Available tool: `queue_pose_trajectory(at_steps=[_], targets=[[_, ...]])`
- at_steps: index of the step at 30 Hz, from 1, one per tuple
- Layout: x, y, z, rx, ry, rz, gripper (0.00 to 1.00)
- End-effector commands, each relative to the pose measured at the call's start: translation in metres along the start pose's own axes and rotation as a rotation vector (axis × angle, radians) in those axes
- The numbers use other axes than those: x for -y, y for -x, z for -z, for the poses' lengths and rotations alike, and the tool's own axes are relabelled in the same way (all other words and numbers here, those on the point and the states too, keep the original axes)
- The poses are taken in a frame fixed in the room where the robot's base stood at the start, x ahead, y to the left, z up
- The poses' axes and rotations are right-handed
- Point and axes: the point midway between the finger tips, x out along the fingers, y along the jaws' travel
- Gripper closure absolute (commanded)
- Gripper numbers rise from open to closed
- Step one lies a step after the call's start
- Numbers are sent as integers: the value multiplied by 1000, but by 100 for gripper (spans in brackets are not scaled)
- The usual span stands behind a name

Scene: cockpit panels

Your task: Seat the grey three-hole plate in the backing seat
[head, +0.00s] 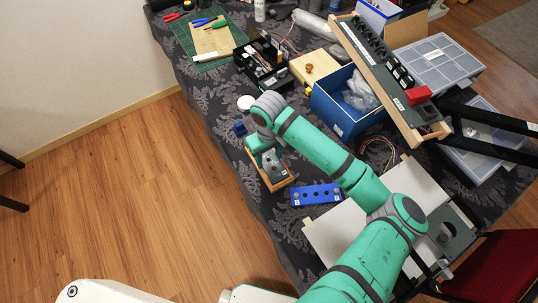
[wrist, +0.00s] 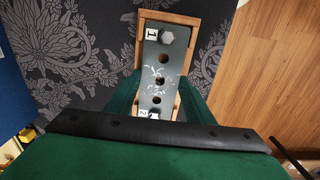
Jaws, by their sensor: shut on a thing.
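The grey three-hole plate (wrist: 160,62) is long and narrow, with a column of dark holes, a hex bolt head near its far end, and white labels 1 and 2. In the head view the plate (head: 275,172) lies within the outline of a small wooden backing seat (head: 285,184); the seat's wooden rim also shows around the plate in the wrist view (wrist: 170,17). My gripper (wrist: 160,100) is shut on the plate, with green fingers at both sides. I cannot tell whether the plate rests fully in the seat. The near end is partly hidden by my gripper.
A blue plate with holes (head: 316,195) lies right of the seat on the dark patterned cloth. A small blue block (head: 240,128) is behind left. A blue box (head: 340,118) and a tilted switch panel (head: 385,80) stand at the back right. The cloth's left edge is close.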

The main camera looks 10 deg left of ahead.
Motion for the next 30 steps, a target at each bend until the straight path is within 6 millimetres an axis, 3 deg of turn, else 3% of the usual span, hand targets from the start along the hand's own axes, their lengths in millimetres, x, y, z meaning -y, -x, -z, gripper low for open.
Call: queue_pose_trajectory(at_steps=[2, 3, 5, 17, 30], targets=[[0, -2, 0, 0, 0, 1, 77], [0, -1, 0, 0, 0, 0, 42], [0, -1, 0, 0, -1, 0, 30], [-1, 5, 0, 0, -1, -1, 30], [0, 80, 1, -2, 2, 0, 30]])
